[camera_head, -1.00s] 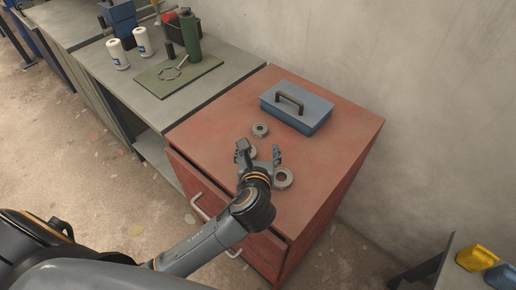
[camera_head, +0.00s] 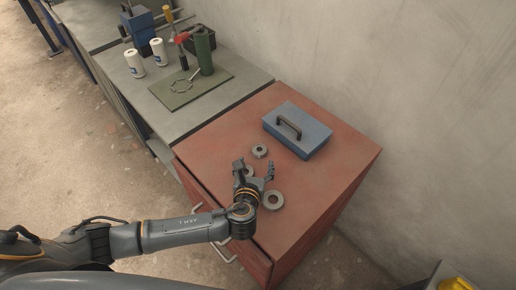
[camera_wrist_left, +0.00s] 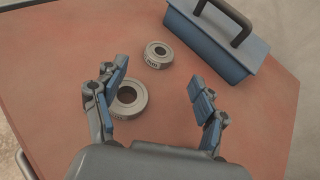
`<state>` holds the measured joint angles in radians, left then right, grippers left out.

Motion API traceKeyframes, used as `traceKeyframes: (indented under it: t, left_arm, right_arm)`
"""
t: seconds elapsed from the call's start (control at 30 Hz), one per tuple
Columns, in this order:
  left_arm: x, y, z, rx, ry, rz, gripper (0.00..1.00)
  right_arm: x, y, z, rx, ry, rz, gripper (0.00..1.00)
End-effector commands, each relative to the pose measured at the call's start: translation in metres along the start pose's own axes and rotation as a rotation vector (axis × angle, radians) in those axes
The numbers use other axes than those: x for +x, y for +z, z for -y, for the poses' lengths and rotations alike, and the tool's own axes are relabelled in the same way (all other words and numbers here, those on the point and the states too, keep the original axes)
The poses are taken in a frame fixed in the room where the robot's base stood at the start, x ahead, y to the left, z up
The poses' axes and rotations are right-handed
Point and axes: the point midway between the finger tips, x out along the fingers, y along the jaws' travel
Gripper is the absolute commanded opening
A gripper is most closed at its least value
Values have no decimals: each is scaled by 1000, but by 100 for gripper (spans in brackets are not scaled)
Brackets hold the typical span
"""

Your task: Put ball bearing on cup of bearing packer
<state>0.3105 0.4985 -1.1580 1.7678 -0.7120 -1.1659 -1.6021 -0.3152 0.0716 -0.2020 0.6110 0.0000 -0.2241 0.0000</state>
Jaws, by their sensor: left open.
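The far one (camera_head: 259,151) also shows in the left wrist view (camera_wrist_left: 158,54). The near, larger one (camera_head: 272,200) lies right of my wrist. My left gripper is open and empty, its fingers (camera_wrist_left: 157,85) spread above the top. I cannot clearly pick out the bearing packer or its cup. My right gripper is out of view.
A blue toolbox (camera_head: 297,130) with a dark handle stands at the back of the cabinet. A wall runs behind.

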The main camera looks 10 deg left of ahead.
Motion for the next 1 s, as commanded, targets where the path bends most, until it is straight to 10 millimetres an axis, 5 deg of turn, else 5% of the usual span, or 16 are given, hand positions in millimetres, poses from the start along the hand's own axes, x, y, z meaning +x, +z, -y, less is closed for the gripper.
traceKeyframes:
  t: [0.43,0.7,1.0]
  left_arm:
    - [41,1,0,1,1,0,72]
    - [73,-2,0,1,0,-1,72]
    - [78,-2,0,-1,-1,-1,72]
  right_arm:
    - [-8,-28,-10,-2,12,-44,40]
    - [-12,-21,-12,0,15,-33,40]
    - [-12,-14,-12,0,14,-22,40]
